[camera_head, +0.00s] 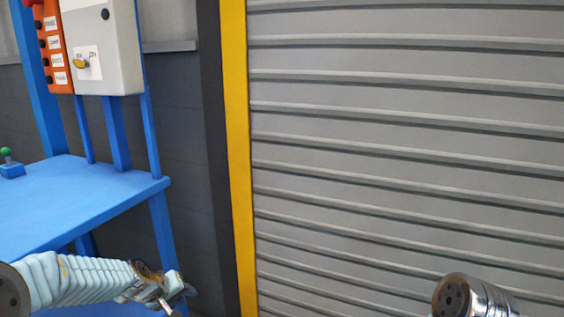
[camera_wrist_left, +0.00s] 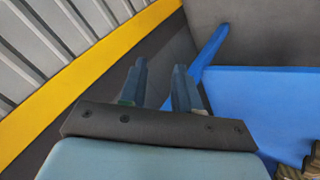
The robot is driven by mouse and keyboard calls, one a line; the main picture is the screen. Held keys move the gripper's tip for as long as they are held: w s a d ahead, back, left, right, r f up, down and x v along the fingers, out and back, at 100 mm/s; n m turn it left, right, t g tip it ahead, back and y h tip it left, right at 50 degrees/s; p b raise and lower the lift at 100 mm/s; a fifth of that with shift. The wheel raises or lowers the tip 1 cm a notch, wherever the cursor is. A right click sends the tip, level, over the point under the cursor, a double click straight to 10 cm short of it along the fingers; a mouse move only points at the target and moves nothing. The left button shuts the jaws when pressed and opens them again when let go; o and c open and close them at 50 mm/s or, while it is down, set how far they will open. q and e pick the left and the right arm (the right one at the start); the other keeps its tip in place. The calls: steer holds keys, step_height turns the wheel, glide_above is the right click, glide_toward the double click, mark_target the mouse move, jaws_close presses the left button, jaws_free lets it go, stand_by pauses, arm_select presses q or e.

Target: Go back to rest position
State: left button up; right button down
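My left arm comes in at the lower left of the head view, in a pale ribbed sleeve. Its gripper (camera_head: 168,296) is near the bottom edge, in front of the blue table's leg. In the left wrist view the two fingers of my left gripper (camera_wrist_left: 160,82) stand apart with an empty gap between them. A round metal part of my right arm (camera_head: 465,298) shows at the lower right of the head view. My right gripper is out of the picture.
A blue table (camera_head: 75,200) stands at the left, with a green-topped button box (camera_head: 10,165) on it. A control cabinet (camera_head: 103,45) is above it. A yellow post (camera_head: 238,150) and a grey roller shutter (camera_head: 400,130) fill the middle and right.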

arm_select(q)
steer(key=s+d+f+g, duration=0.1)
steer(key=s+d+f, duration=0.1)
steer(key=f, duration=0.3)
steer(key=s+d+f+m+g, duration=0.1)
steer(key=s+d+f, duration=0.1)
steer(key=s+f, duration=0.15)
steer(key=s+d+f+g, duration=0.1)
steer(key=s+d+f, duration=0.1)
steer(key=f, duration=0.3)
steer(key=s+d+f+m+g, duration=0.1)
steer(key=s+d+f, duration=0.2)
steer(key=s, duration=0.4)
steer(key=s+d+f+m+g, duration=0.1)
steer(key=s+d+f, duration=0.2)
steer(key=s+f, duration=0.2)
steer(key=s+d+f+m+g+h, duration=0.1)
steer(key=s+d+f, duration=0.2)
steer(key=s, duration=0.6)
steer(key=shift+s+d+f, duration=0.25)
steer(key=shift+f, duration=0.7)
